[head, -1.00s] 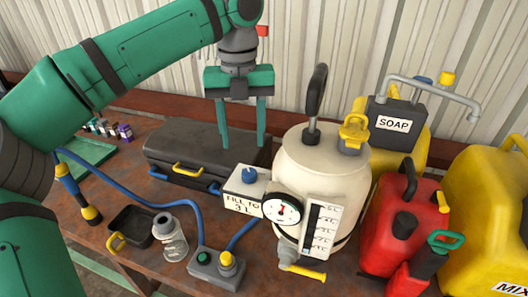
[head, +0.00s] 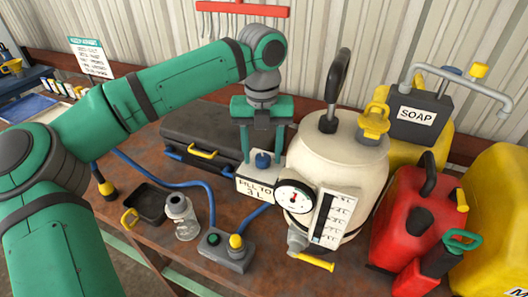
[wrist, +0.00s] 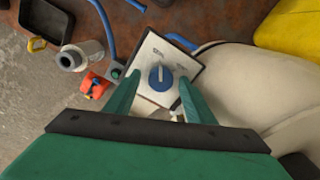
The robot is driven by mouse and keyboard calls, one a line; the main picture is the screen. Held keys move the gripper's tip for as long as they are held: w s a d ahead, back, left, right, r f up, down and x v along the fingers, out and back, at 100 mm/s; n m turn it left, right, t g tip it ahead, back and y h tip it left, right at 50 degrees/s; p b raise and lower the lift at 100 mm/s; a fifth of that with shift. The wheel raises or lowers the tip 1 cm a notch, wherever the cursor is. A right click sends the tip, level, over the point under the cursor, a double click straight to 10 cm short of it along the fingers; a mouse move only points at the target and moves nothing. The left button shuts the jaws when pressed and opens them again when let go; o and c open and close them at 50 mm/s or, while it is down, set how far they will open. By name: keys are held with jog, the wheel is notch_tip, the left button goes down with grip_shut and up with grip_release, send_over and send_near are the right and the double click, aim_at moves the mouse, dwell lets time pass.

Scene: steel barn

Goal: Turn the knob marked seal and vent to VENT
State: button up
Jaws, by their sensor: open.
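The blue knob (head: 262,160) sits on top of a small white box (head: 250,187) labelled "FILL TO 3 L", beside the cream tank (head: 340,165). In the wrist view the round knob (wrist: 161,77) has a pale pointer line toward the top of the picture. Small marks on the plate around it are too small to read. My gripper (head: 262,160) is open, pointing down, with its fingers on either side of the knob in the head view. In the wrist view my gripper's fingers (wrist: 155,92) end near the knob's two sides; I cannot tell whether they touch it.
A dark case (head: 215,135) lies behind the box. A gauge (head: 294,196) and a level scale (head: 332,218) are on the tank's front. Red (head: 415,215) and yellow containers crowd the right.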

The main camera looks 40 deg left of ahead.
jog(key=c, duration=1.1)
jog(key=shift+o, duration=0.2)
jog(key=shift+m, duration=0.3)
jog(key=m, duration=0.9)
jog(key=shift+m, duration=0.4)
jog(key=shift+w+m, duration=0.1)
jog(key=shift+m, duration=1.7)
